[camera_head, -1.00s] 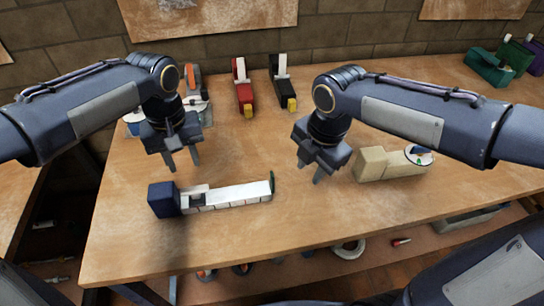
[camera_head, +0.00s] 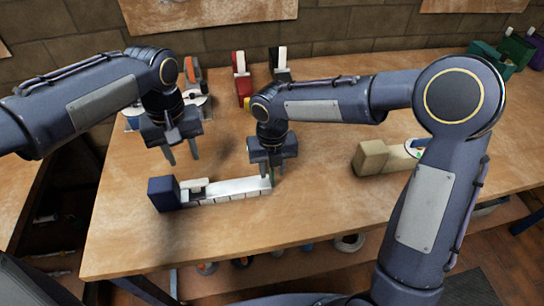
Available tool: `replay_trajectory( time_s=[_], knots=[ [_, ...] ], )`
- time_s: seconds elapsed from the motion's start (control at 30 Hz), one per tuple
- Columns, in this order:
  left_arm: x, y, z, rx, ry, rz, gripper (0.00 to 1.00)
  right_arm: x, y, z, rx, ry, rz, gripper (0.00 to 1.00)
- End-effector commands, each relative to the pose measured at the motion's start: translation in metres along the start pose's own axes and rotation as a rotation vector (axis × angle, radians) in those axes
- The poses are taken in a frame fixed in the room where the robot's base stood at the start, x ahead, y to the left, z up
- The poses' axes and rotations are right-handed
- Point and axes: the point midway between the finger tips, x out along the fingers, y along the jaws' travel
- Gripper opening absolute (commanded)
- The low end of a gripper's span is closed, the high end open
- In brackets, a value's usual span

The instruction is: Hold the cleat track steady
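The white track (camera_head: 226,190) lies on the workbench, with a dark blue block (camera_head: 163,193) at its left end. I take it to be the cleat track. A small green piece at its right end is now mostly hidden by my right gripper. My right gripper (camera_head: 271,176) points down at that right end, with its fingertips at or just above it. I cannot tell whether they touch it or how far apart they are. My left gripper (camera_head: 182,158) is open and empty, pointing down above the bench behind the track's left part.
A beige block (camera_head: 370,157) stands right of the track, partly behind my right arm. Red (camera_head: 242,85) and dark green (camera_head: 280,64) devices stand at the back. A grey and orange item (camera_head: 193,75) is behind my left gripper. The bench front (camera_head: 200,245) is clear.

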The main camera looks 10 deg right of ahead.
Motion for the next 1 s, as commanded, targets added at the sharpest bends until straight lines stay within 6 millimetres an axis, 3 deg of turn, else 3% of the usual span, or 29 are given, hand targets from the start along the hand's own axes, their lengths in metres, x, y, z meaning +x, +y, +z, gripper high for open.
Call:
replay_trajectory(
  time_s=[0.2, 0.47, 0.7, 0.9, 1.0],
  knots=[
    [0.0, 0.0, 0.0, 0.0, 0.0, 0.0, 0.36, 0.015, 0.0, 0.0, 0.0, 0.0, 0.0, 0.33],
    [0.0, 0.0, 0.0, 0.0, 0.0, 0.0, 0.36, 0.016, 0.0, 0.0, 0.0, 0.0, 0.0, 0.33],
    [0.0, 0.0, 0.0, 0.0, 0.0, 0.0, 0.36, 0.015, 0.0, 0.0, 0.001, -0.001, 0.001, 0.01],
    [0.0, 0.0, 0.0, 0.0, 0.0, 0.0, 0.36, 0.015, 0.0, 0.0, 0.001, -0.001, 0.001, 0.0],
    [0.0, 0.0, 0.0, 0.0, 0.0, 0.0, 0.42, 0.015, 0.0, 0.0, 0.001, -0.001, 0.001, 0.0]
  ],
)
